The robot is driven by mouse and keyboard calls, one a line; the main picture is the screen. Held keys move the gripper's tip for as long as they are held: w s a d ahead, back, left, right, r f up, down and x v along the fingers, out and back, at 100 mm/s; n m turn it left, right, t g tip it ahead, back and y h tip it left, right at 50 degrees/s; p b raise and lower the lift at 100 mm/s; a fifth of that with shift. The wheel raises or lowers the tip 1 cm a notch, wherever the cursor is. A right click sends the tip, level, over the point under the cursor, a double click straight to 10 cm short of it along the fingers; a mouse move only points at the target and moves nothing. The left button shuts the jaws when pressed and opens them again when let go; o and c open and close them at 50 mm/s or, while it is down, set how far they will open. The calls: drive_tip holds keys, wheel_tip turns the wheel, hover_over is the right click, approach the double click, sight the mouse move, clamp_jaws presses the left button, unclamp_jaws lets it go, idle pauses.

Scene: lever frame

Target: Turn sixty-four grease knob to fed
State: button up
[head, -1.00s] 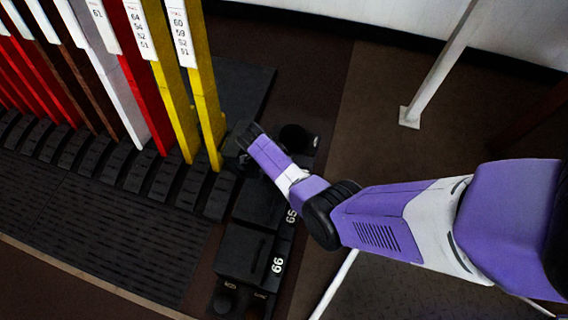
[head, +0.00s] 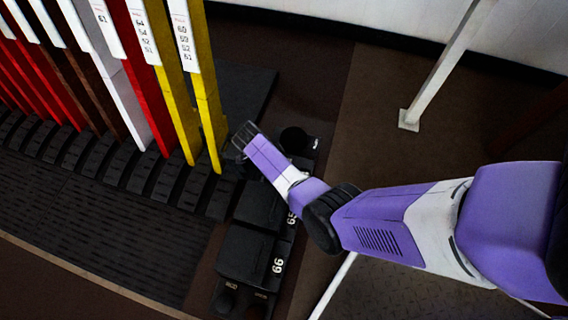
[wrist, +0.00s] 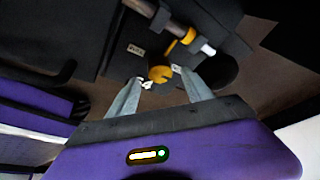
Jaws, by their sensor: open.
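A small orange-yellow knob (wrist: 160,73) shows in the wrist view, between and just beyond the fingertips of my gripper (wrist: 162,80). The two grey fingers are apart, one on each side of it. I cannot tell whether they touch it. A small label plate (wrist: 136,50) lies close by; its lettering is too small to read surely. In the head view my gripper (head: 245,136) is beside the foot of the right-hand yellow lever, over the far end of the black box row. My gripper and arm hide the knob there.
A dark rod with an orange collar (wrist: 187,36) and white tip lies just past the knob. Yellow levers (head: 208,115) stand left of my gripper, with red, white and brown ones beyond. Black boxes marked 66 (head: 245,252) sit nearer. A white post (head: 440,65) stands right; floor around it is clear.

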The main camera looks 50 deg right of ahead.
drive_tip(key=p+v, duration=0.1)
drive_tip(key=v, duration=0.3)
drive_tip(key=shift+a+r+p, duration=0.1)
drive_tip(key=shift+r+p, duration=0.15)
drive_tip(key=shift+p, duration=0.1)
drive_tip(key=s+f+n+t, duration=0.1)
drive_tip(key=s, duration=0.1)
drive_tip(key=s+d+f+n+t, duration=0.1)
drive_tip(key=s+n, duration=0.1)
drive_tip(key=s+f+n+t, duration=0.1)
drive_tip(key=s+n, duration=0.1)
drive_tip(key=shift+s+d+f+t+h, duration=0.25)
drive_tip(key=shift+s+f+t+h, duration=0.05)
drive_tip(key=shift+f+h, duration=0.1)
drive_tip(key=s+a+r+n+t+y, duration=0.2)
drive_tip(key=s+a+r+n+t, duration=0.3)
drive_tip(key=s+a+r+n, duration=0.4)
drive_tip(key=s+a+r+n+t+y, duration=0.2)
drive_tip(key=s+a+r+n+t, duration=0.4)
drive_tip(key=r, duration=0.6)
drive_tip(key=s+a+r+n+t+p, duration=0.1)
drive_tip(key=s+a+r+p, duration=0.1)
drive_tip(key=r+p, duration=1.4)
drive_tip(key=s+a+r+n+t+p, duration=0.1)
drive_tip(key=r+p, duration=1.4)
drive_tip(key=r, duration=1.8)
drive_tip(key=shift+s+a+r+n+y+p, duration=0.15)
drive_tip(key=shift+s+a+n+y+p, duration=0.35)
drive_tip(key=shift+s, duration=0.5)
